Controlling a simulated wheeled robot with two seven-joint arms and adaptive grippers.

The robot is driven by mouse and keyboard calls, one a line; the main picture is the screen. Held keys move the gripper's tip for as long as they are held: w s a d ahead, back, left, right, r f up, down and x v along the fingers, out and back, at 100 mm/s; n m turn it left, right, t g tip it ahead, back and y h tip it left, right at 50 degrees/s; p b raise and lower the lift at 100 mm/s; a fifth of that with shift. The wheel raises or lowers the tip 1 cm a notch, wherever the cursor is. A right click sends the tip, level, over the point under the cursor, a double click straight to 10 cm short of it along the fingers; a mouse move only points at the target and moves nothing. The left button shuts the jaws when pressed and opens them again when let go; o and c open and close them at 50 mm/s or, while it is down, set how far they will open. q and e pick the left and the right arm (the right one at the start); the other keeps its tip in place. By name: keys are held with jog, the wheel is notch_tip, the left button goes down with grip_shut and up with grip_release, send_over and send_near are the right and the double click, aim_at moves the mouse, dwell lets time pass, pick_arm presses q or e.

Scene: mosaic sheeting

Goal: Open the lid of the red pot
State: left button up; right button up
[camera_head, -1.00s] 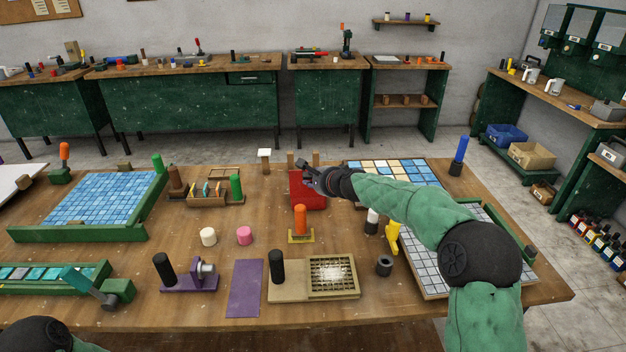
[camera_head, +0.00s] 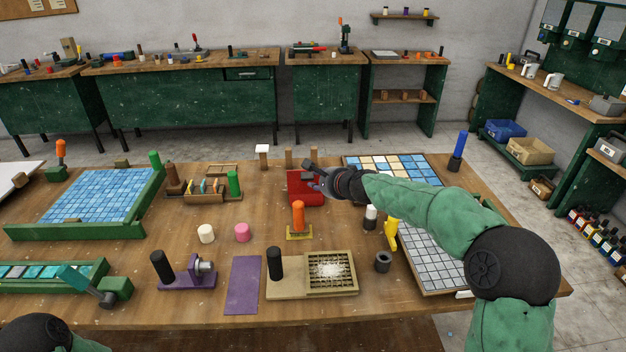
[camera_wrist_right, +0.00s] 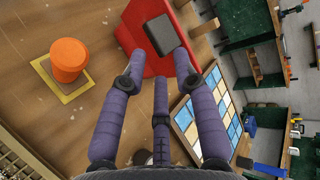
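The red pot (camera_head: 305,195) stands towards the back middle of the table. My right gripper (camera_head: 316,176) is at its upper right side, partly covering it. In the right wrist view, the red surface (camera_wrist_right: 150,62) bears a dark grey block-like handle (camera_wrist_right: 161,35). The fingers of my right gripper (camera_wrist_right: 156,62) are spread apart, with the handle just beyond and between their tips; I see no clear grip on it. Whether the lid is raised cannot be told. My left gripper is out of view; only part of my left arm shows at the lower left.
An orange-handled tool (camera_head: 298,216) stands just in front of the pot. Wooden posts (camera_head: 289,158) stand behind it. A tile panel (camera_head: 405,170) lies to the right, with a yellow tool (camera_head: 391,235) nearer.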

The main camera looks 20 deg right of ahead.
jog(key=a+v, duration=0.1)
jog(key=v, duration=0.6)
jog(key=shift+d+r, duration=0.4)
jog(key=shift+r, duration=0.05)
jog(key=shift+s, duration=0.1)
